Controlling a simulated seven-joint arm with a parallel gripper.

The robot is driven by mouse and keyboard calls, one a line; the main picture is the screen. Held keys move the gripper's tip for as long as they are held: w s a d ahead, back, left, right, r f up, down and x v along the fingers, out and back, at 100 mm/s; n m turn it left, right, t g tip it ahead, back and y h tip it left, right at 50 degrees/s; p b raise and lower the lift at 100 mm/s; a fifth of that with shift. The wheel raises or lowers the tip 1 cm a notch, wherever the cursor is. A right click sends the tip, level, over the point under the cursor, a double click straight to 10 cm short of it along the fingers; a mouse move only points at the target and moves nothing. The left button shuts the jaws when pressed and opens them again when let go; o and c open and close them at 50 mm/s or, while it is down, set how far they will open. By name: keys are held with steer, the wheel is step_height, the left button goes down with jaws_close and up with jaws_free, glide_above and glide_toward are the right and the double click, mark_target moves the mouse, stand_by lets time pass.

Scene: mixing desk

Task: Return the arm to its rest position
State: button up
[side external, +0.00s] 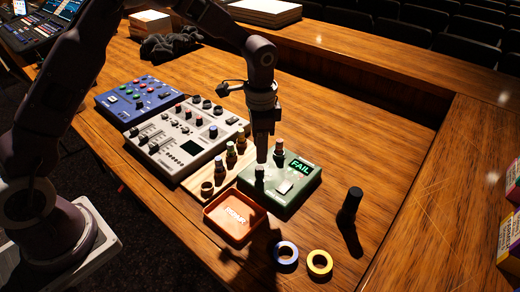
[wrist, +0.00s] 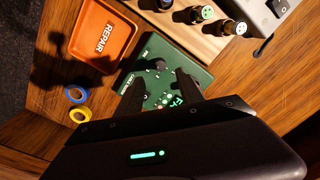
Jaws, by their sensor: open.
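My gripper (side external: 261,158) points down over the green tester box (side external: 296,194), whose screen reads FAIL. In the wrist view my gripper (wrist: 158,88) has its two dark fingers apart, with nothing seen held between them. The tester also shows in the wrist view (wrist: 136,78), partly hidden by the fingers.
An orange REPAIR tray (side external: 212,214) sits in front of the tester, beside a wooden rack (side external: 198,184) with several plugs. A white mixer (side external: 170,157) and blue box (side external: 140,98) stand left.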

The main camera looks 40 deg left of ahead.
steer(key=shift+r, duration=0.1)
steer(key=s+a+r+n+t, duration=0.1)
steer(key=s+a+r+n, duration=0.1)
steer(key=s+r, duration=0.45)
steer(key=s+a+r+n+t, duration=0.1)
steer(key=s+r, duration=0.3)
steer(key=r, duration=0.5)
steer(key=s+r+n+t, duration=0.1)
steer(key=s+r+n, duration=0.1)
steer(key=s, duration=0.7)
steer(key=s+r+n+t, duration=0.2)
steer(key=s+n, duration=0.1)
steer(key=s, duration=0.6)
steer(key=shift+s+a, duration=0.4)
steer(key=shift+a, duration=0.05)
